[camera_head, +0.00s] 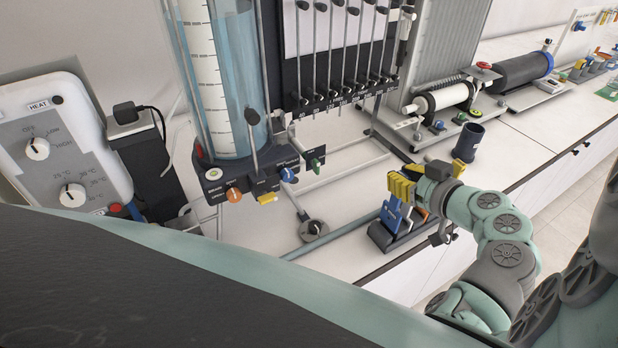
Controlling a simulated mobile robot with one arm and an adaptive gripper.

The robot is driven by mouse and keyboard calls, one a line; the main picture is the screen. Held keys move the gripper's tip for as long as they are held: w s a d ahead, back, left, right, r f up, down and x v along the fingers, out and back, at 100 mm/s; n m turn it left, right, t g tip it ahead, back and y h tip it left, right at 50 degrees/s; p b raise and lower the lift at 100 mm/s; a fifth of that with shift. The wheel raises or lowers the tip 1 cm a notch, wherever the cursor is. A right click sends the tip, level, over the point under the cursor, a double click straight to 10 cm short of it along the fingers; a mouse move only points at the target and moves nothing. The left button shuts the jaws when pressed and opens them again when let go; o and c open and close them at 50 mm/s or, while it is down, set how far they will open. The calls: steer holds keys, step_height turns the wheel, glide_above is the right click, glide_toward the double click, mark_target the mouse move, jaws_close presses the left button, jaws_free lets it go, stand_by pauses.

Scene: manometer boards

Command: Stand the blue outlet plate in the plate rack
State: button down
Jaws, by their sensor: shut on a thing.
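My gripper (408,190), with yellow fingers, is over the front edge of the white bench. It is shut on the blue outlet plate (391,213), which hangs roughly upright below the fingers. The fingers hide the plate's upper part. The dark plate rack (405,243) sits on the bench edge directly under the plate. The plate's lower end is at the rack; I cannot tell whether it is in a slot or just in front of or above one.
A dark cup (467,142) stands behind my gripper. A water column (222,90) with coloured knobs and a manometer board (340,50) stand to the left. A round grey fitting (314,230) and pipe lie left of the rack. Bare bench (345,258) shows there.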

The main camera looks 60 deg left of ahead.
mark_target(394, 209)
steer(key=shift+f+b, duration=2.4)
steer(key=shift+b, duration=1.5)
steer(key=c, duration=1)
jaws_free()
steer(key=shift+d+r, duration=0.2)
steer(key=shift+d, duration=0.25)
steer(key=w+v, duration=0.1)
steer(key=v, duration=1)
steer(key=shift+s, duration=0.5)
